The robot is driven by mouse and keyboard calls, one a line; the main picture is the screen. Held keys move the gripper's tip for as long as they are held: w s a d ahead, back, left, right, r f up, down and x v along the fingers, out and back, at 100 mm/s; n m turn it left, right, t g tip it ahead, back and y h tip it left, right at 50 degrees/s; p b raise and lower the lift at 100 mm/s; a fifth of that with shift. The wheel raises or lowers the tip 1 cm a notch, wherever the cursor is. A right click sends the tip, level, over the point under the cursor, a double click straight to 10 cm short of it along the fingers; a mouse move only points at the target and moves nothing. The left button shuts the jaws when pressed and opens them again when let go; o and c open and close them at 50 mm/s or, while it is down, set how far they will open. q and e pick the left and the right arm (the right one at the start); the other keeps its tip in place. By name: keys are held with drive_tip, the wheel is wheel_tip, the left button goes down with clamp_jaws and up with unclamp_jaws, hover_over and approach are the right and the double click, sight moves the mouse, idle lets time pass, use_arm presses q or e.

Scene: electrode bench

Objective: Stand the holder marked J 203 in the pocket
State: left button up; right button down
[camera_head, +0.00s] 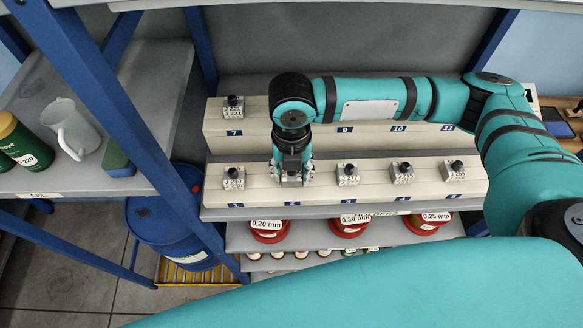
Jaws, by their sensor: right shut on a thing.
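My right gripper (292,181) points down at the lower step of the bench rack, above label 2. It is shut on a small grey metal holder, mostly hidden between the fingers. I cannot read its marking or tell whether it touches the step. Similar holders with black knobs stand at label 1 (233,179), label 3 (348,176), label 4 (403,174) and label 5 (453,172), and on the upper step at label 7 (233,108). Their engraved marks are too small to read surely. I cannot make out which pocket is meant. My left gripper is out of view.
My right arm hides much of the upper step (250,128). Red tubs (268,232) stand on the shelf below. A blue upright (130,130) separates the left shelf (150,150), with a white jug (72,130). A blue drum (165,232) stands below.

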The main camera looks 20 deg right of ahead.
drive_tip(key=shift+f, duration=0.2)
drive_tip(key=c, duration=0.6)
unclamp_jaws()
drive_tip(key=shift+c, duration=0.2)
wheel_tip(320, 180, up, 12)
drive_tip(key=shift+r, duration=0.1)
drive_tip(key=shift+s, duration=0.1)
